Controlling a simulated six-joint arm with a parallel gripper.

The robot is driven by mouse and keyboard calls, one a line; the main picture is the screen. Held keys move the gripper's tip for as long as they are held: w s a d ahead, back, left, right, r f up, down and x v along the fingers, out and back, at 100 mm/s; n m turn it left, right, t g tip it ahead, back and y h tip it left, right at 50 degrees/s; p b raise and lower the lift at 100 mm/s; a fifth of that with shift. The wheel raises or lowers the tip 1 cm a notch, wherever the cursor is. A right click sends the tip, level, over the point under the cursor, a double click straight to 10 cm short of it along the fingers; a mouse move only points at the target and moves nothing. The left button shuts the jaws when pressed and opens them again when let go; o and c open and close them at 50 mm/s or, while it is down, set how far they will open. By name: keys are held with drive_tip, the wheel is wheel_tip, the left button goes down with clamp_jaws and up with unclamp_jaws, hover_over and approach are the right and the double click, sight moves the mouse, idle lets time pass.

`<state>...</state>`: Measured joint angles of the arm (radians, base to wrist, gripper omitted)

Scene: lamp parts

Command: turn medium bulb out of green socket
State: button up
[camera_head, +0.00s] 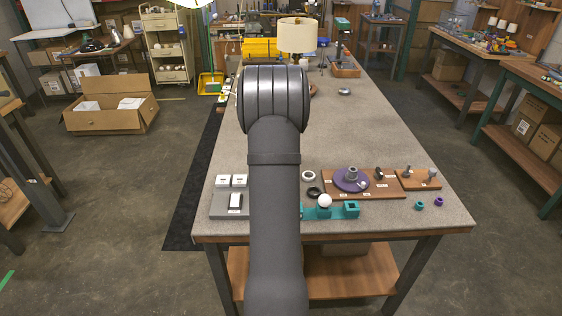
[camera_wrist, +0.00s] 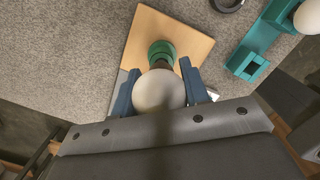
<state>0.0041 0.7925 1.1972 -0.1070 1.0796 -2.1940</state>
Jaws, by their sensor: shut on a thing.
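In the wrist view a round white bulb (camera_wrist: 157,93) sits between the two blue fingers of my gripper (camera_wrist: 160,72), which is shut on it. A dark neck shows between the bulb and a green socket (camera_wrist: 161,47). The socket stands on a light wooden board (camera_wrist: 176,25). The bulb lines up with the socket, but its lower end is mostly hidden, so I cannot tell how deep it sits. In the head view my arm hides my gripper, this bulb and the socket.
A teal holder (camera_head: 350,210) carrying another white bulb (camera_head: 324,200) lies close by on the right. A black ring (camera_head: 314,192), a wooden board with a purple disc (camera_head: 351,180), and small green (camera_head: 419,205) and purple (camera_head: 438,202) rings lie near. The table's far middle is mostly clear.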

drive_tip(key=shift+r, duration=0.1)
drive_tip(key=shift+r, duration=1.5)
drive_tip(key=shift+r, duration=2)
